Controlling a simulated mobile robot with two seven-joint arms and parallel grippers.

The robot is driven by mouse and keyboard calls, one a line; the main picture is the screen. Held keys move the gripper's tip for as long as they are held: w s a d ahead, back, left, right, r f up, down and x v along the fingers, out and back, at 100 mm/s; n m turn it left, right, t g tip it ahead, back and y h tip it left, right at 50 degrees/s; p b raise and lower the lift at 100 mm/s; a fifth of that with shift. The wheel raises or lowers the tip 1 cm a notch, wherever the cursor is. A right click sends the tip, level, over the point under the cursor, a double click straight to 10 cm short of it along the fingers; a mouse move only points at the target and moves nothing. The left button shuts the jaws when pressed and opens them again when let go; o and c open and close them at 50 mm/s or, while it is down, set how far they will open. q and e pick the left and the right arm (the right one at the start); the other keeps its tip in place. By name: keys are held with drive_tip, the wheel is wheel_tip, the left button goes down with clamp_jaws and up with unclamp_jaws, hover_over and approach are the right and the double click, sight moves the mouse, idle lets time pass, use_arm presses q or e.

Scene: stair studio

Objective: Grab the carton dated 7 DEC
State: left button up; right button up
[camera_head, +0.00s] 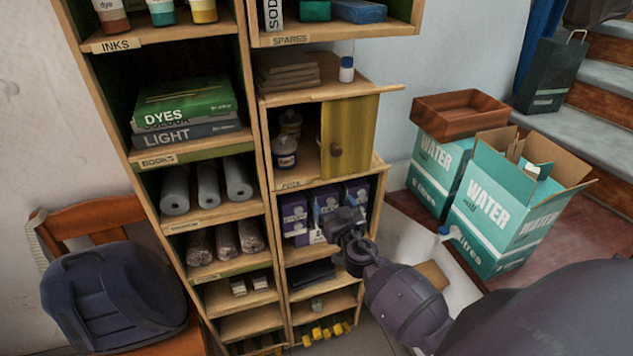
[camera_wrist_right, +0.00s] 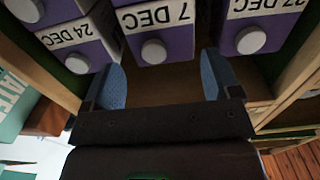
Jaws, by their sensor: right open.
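The middle carton, dated 7 DEC (camera_wrist_right: 157,38), also shows in the head view (camera_head: 326,196). The 24 DEC carton (camera_wrist_right: 85,45) is at its left in the wrist view, and the 27 DEC carton (camera_wrist_right: 262,28) at its right. My right gripper (camera_wrist_right: 163,78) is open, its two blue fingers apart, facing the 7 DEC carton with nothing between them. In the head view my right gripper (camera_head: 338,222) partly hides the cartons. My left gripper is not in view.
The shelf unit's yellow cupboard door (camera_head: 350,138) stands above the cartons. A shelf with a dark flat item (camera_head: 312,274) is below them. Teal WATER boxes (camera_head: 500,215) and a brown tray (camera_head: 458,113) stand to the right. A chair with a dark backpack (camera_head: 115,295) is at left.

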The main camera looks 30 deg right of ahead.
sight(328, 198)
drive_tip(key=x, duration=0.2)
drive_tip(key=p+x, duration=0.1)
drive_tip(key=shift+w+a+r, duration=0.1)
drive_tip(key=shift+w+r, duration=0.1)
drive_tip(key=shift+w, duration=0.25)
drive_tip(key=shift+w+f, duration=0.1)
drive_tip(key=shift+w, duration=0.55)
drive_tip(key=c, duration=1.1)
drive_tip(key=shift+c, duration=0.9)
drive_tip(key=shift+r, duration=0.2)
